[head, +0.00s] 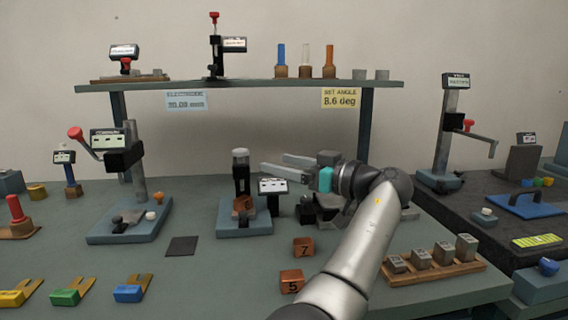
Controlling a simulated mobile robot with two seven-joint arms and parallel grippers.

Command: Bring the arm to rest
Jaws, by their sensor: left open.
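My left gripper (273,168) is open and empty, with its two grey fingers pointing left above the middle of the bench. My left arm (354,246) reaches up from the bottom edge to it. Below and left of the fingers, a blue-grey base (245,228) carries a dark upright post with a grey cap (240,156) and a copper block (243,205) at its foot. A small display (272,186) stands just under the fingers. Dark parts behind my gripper are partly hidden by it. My right gripper is out of view.
Copper cubes marked 7 (303,247) and 5 (291,281) lie left of my arm. A wooden rack of grey blocks (433,268) lies right of it. A shelf (240,84) spans above and behind. A lever stand (445,140) rises at right. The bench's front middle has free room.

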